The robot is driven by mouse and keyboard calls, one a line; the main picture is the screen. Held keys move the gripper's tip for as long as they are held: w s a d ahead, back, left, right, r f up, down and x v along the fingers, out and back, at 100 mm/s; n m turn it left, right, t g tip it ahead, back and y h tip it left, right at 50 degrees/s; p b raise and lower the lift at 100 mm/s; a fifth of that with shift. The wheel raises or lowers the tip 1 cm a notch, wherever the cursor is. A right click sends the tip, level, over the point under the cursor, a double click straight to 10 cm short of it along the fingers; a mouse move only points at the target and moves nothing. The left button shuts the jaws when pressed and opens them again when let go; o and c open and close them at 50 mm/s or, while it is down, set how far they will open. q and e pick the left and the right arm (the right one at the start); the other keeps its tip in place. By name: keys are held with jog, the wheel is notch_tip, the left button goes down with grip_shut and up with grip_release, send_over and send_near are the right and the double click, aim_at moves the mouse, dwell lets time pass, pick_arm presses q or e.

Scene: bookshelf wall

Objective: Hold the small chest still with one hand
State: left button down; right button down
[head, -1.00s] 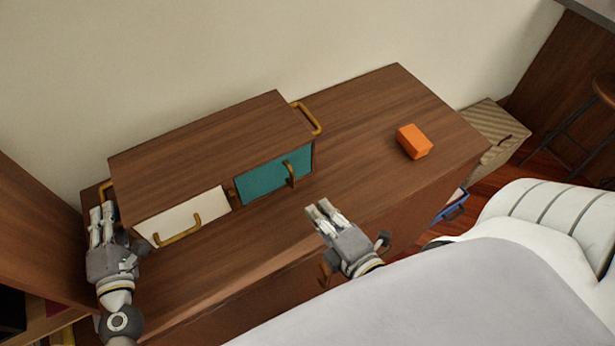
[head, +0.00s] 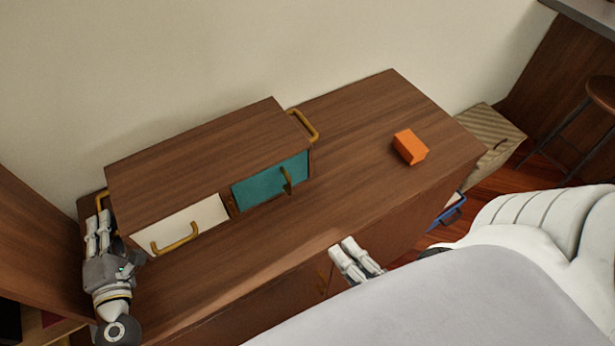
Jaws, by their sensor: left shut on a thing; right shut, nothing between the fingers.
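The small chest (head: 195,153) is a brown wooden box on a long cabinet against the wall. Its front has a white drawer (head: 208,217) on the left and a teal drawer (head: 262,186) on the right, each with a brass handle. A brass side handle (head: 302,125) is on its right end, and another (head: 102,200) is on its left end. My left gripper (head: 98,228) is shut on the left side handle; the fingers partly hide it. My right gripper (head: 350,254) is shut and empty over the cabinet's front edge, apart from the chest.
The cabinet top (head: 376,112) is clear to the right of the chest except for an orange block (head: 410,147). A striped box (head: 487,140) stands beyond the cabinet's right end, with a stool (head: 600,92) further right. A wooden panel (head: 40,240) stands close on the left.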

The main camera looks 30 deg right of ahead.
pick_arm(q)
jog(key=shift+s+d+f+p, duration=0.15)
jog(key=shift+d+f+p, duration=0.05)
jog(key=shift+f+p, duration=0.15)
dwell(0.4)
jog(key=c, duration=1.5)
grip_release()
jog(key=shift+r, duration=0.1)
jog(key=shift+o, duration=0.4)
jog(key=shift+r, duration=0.15)
jog(key=shift+a, duration=0.1)
